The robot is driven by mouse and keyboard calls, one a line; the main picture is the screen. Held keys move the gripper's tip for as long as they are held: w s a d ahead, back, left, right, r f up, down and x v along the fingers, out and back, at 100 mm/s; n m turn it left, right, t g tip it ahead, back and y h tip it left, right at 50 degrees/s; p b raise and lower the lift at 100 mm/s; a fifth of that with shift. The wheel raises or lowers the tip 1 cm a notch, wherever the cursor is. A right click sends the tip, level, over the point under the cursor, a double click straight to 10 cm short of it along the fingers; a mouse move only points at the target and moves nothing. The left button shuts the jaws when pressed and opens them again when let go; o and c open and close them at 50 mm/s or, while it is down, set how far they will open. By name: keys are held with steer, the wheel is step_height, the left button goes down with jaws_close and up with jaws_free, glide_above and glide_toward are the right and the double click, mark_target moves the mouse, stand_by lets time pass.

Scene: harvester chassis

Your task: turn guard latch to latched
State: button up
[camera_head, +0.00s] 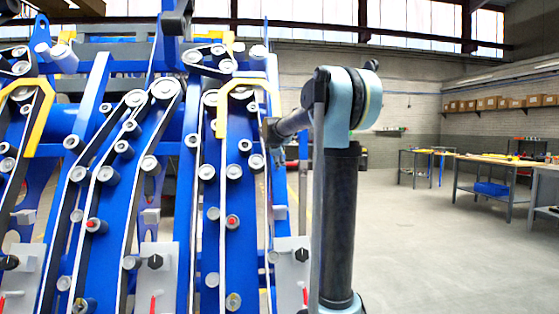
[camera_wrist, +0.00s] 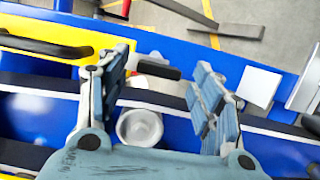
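In the wrist view a short black lever (camera_wrist: 158,70) on a pale hub sits on the blue frame beside the yellow guard bar (camera_wrist: 45,40). It looks like the guard latch, but I cannot read its latched or unlatched position. My gripper (camera_wrist: 164,66) is open, with one finger on each side of the lever's region. The lever shows between the fingers; I cannot tell whether either finger touches it. In the head view my gripper (camera_head: 276,150) is small and partly hidden at the chassis's right side, near a yellow guard bar (camera_head: 232,95). The latch is not distinguishable there.
A round pale roller (camera_wrist: 139,127) lies between the finger bases, beside a dark belt. The blue chassis (camera_head: 140,200) carries several rollers, belts and grey plates with black knobs (camera_head: 155,262). Open floor (camera_head: 430,240) lies right, with workbenches (camera_head: 490,165) beyond.

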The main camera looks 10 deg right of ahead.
steer(key=v, duration=1.2)
steer(key=shift+f, duration=0.15)
steer(key=s+d+f+m+g, duration=0.2)
steer(key=s+f+m, duration=0.2)
steer(key=s+f, duration=0.65)
steer(key=s+d+f+m+g+y, duration=0.1)
steer(key=s+d+f+m+g, duration=0.25)
steer(key=s+f, duration=0.65)
steer(key=s+d+f+m+g, duration=0.15)
steer(key=s+f+m, duration=0.35)
steer(key=s+f, duration=0.55)
steer(key=s+a+f+m+g+y, duration=0.2)
steer(key=s+f+m, duration=0.1)
steer(key=s+f, duration=0.9)
steer(key=s, duration=0.2)
steer(key=shift+s+a+m+y, duration=0.25)
steer(key=shift+s+m+y, duration=0.05)
steer(key=shift+s+m, duration=0.1)
